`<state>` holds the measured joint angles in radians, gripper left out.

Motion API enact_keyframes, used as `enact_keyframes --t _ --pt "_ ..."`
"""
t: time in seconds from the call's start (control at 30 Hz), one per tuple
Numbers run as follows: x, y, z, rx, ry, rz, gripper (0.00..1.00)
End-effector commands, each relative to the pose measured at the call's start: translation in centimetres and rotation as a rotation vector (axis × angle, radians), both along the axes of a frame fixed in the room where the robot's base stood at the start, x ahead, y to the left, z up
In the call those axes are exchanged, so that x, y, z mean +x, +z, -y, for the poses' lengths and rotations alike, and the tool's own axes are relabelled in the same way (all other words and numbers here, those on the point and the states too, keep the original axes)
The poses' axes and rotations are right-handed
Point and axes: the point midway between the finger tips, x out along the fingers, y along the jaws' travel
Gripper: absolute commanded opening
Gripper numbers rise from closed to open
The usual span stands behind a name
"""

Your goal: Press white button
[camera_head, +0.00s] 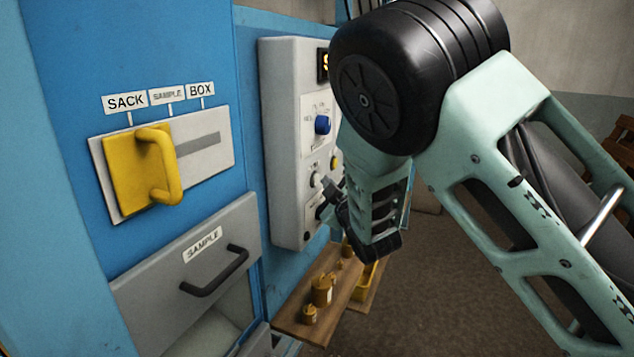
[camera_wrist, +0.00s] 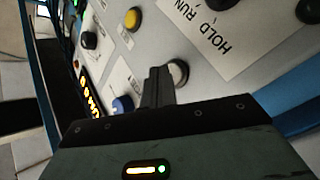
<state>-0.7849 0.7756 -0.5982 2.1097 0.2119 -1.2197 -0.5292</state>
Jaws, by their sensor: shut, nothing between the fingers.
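The white button (camera_head: 316,179) sits on the front of a grey control box (camera_head: 283,130), at mid-height. In the wrist view the white button (camera_wrist: 179,72) shows right beside my fingertips, partly hidden behind them. My gripper (camera_head: 328,186) is shut and empty, with its fingertips at the box front by the button. In the wrist view the closed dark fingers (camera_wrist: 158,82) point at the panel just left of the button. I cannot tell whether they touch it.
A blue knob (camera_head: 322,124) and a yellow button (camera_head: 335,162) are close by on the same panel. A yellow handle (camera_head: 160,165) slides on a plate at left, above a SAMPLE drawer (camera_head: 190,270). A wooden shelf (camera_head: 290,318) with small sacks is below.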

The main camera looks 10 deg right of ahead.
Motion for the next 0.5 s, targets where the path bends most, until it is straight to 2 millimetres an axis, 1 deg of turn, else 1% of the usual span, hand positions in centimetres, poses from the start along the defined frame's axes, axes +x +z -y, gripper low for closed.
enact_keyframes --t 0.1,0.4,0.5 --pt "-0.29 -0.03 0.43 0.001 -0.002 0.001 0.0" --pt "-0.34 -0.01 0.5 0.0 -0.001 0.0 0.0" --pt "-0.62 -0.07 0.94 0.0 -0.002 -0.001 0.0"
